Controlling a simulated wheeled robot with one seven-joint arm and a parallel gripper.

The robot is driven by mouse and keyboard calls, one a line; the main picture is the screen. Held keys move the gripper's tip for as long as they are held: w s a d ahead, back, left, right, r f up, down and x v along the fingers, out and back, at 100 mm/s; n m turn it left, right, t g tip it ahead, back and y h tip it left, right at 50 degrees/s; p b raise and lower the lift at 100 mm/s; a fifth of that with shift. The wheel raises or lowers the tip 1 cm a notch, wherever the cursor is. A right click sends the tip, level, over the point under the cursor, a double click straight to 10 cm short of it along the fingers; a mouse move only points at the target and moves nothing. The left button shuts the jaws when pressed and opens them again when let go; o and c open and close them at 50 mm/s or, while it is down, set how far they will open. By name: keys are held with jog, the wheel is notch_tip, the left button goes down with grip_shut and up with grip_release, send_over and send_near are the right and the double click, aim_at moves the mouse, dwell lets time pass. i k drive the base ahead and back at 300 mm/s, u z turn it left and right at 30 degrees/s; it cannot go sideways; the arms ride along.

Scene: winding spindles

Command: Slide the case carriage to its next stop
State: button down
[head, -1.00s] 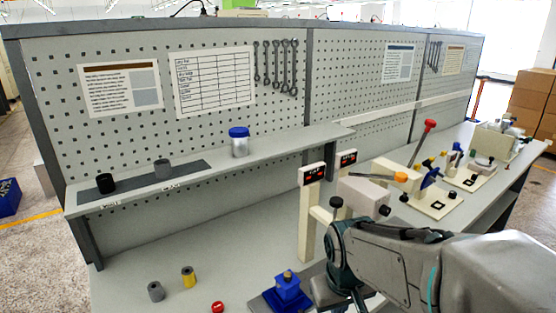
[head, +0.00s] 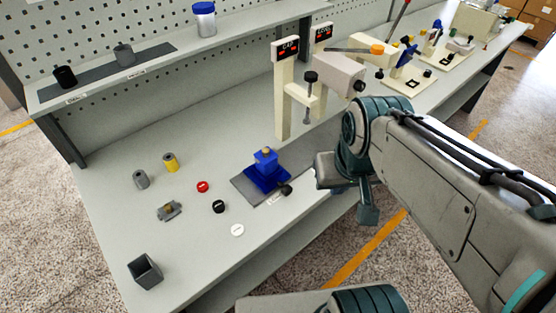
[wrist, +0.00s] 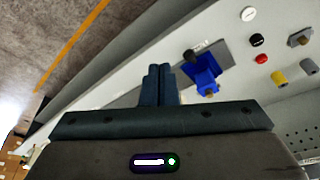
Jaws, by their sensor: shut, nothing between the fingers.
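The blue case carriage (head: 266,178), with a brass-coloured piece on top, stands on a dark grey base plate (head: 246,190) near the bench's front edge. A black knob (head: 286,190) sits at its front right corner. In the wrist view the carriage (wrist: 207,78) and knob (wrist: 190,57) lie just right of my fingers. My gripper (head: 367,214) points down, to the right of the carriage and apart from it, around the bench's front edge. Its two fingers (wrist: 157,72) are together and empty in the wrist view.
A cream press post (head: 284,90) with red displays stands behind the carriage. Red (head: 202,187), black (head: 218,207) and white (head: 237,230) discs, yellow (head: 170,162) and grey (head: 140,179) cylinders and a dark open box (head: 146,270) lie to the left.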

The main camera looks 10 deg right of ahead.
aim_at(266, 185)
jog(key=z, duration=1.05)
jog(key=k, duration=0.55)
jog(key=u, duration=1)
